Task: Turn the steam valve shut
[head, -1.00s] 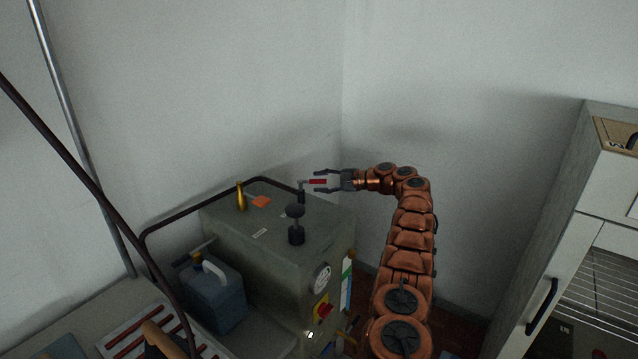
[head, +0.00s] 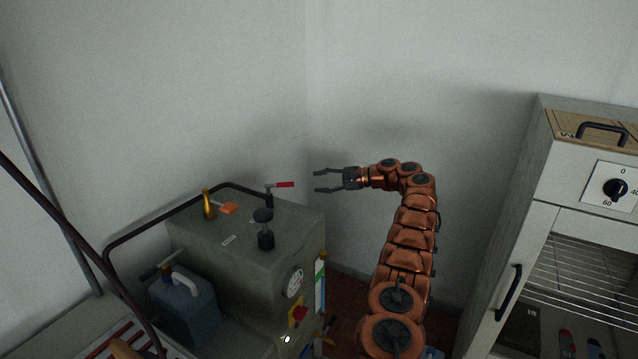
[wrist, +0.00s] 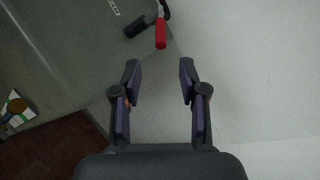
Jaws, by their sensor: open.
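The steam valve's red lever handle (head: 284,184) sticks out to the right from a dark stem (head: 269,198) at the back right of the grey-green boiler box (head: 215,253). My gripper (head: 317,181) is open and empty, a short way right of the handle's red end and apart from it. In the wrist view the red handle (wrist: 161,33) shows beyond my open fingertips (wrist: 160,83), near the top centre and roughly in line with the gap. A dark stub lies beside the handle there.
On the boiler top stand a black knobbed fitting (head: 265,232), a brass piece (head: 208,205) and an orange tag (head: 229,208). A dark rail (head: 145,226) bends around its back. A blue-grey jug (head: 184,306) stands at left. A cabinet (head: 540,200) stands at right. The wall is close behind.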

